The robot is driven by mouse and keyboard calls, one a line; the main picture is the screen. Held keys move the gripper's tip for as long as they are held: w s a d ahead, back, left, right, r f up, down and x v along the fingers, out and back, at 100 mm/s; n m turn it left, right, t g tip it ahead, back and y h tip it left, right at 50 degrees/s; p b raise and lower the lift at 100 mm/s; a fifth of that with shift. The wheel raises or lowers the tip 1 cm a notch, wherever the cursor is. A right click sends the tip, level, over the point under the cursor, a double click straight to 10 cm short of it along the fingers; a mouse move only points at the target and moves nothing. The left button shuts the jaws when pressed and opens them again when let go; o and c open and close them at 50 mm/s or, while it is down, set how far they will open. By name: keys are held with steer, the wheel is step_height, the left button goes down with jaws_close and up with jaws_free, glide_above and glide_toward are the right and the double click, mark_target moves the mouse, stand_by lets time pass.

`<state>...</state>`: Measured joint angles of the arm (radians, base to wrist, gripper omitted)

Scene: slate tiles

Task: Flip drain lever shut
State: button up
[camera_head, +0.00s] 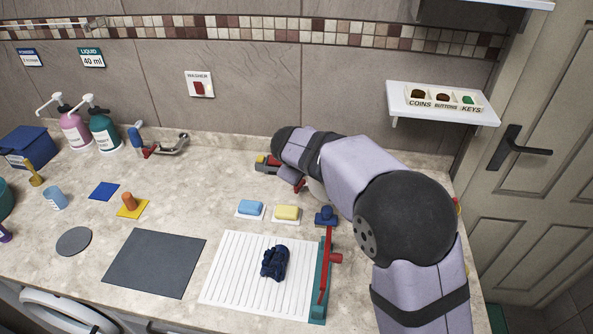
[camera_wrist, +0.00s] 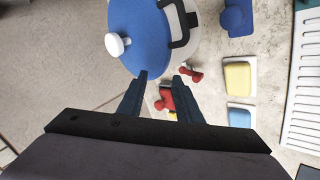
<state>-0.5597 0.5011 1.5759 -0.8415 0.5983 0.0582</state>
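My gripper (camera_wrist: 161,77) is open and empty in the wrist view, with its two dark blue fingers apart. A small red lever-like part (camera_wrist: 190,73) sits at the side of a blue-lidded vessel (camera_wrist: 148,32), just beyond the right fingertip; I take it for the drain lever. It seems to show in the head view as a red piece (camera_head: 299,186) beside my arm. I cannot tell whether it stands open or shut. My arm hides most of the vessel and my gripper in the head view.
A red block (camera_wrist: 167,98) lies behind the fingers. A blue sponge (camera_head: 250,207) and a yellow sponge (camera_head: 287,212) lie nearby. A white ridged board (camera_head: 235,275) with a long red arm (camera_head: 326,265) lies in front.

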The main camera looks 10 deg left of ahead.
mark_target(297, 190)
steer(key=s+a+f+m+g+p, duration=0.2)
steer(key=s+m+g+p, duration=0.2)
steer(key=m, duration=0.6)
steer(key=shift+m+y, duration=0.5)
steer(key=shift+y, duration=0.2)
steer(key=shift+w+a+r+p+x, duration=0.15)
steer(key=shift+p+x, duration=0.5)
steer(key=shift+x, duration=0.55)
steer(key=shift+w+a+p+x, duration=0.2)
steer(key=shift+p+x, duration=0.45)
steer(key=shift+x, duration=0.5)
steer(key=shift+w+a+r+p+x, duration=0.15)
steer(key=shift+p+x, duration=0.5)
steer(key=shift+x, duration=0.55)
jaws_close()
